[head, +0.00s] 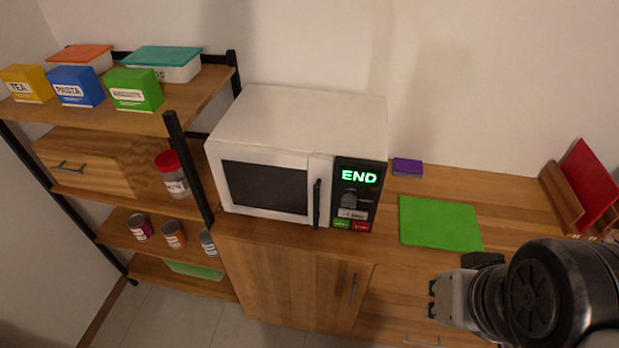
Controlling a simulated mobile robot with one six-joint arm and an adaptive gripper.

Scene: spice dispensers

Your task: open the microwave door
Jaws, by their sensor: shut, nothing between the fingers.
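The white microwave (298,122) stands on the wooden counter near the middle of the head view. Its door (264,187) has a dark window and looks closed. A black vertical handle (317,204) is at the door's right edge. The control panel (357,196) to the right of it shows "END" in green, with a green and a red button below. My gripper (433,299) is at the lower right, in front of the counter and well apart from the handle. It is shut and empty, and my arm hides part of the counter behind it.
A green board (440,223) lies on the counter right of the microwave, with a purple item (407,167) behind it. A rack with a red board (586,188) stands at far right. A shelf unit (190,95) with boxes, jars and cans stands close on the left.

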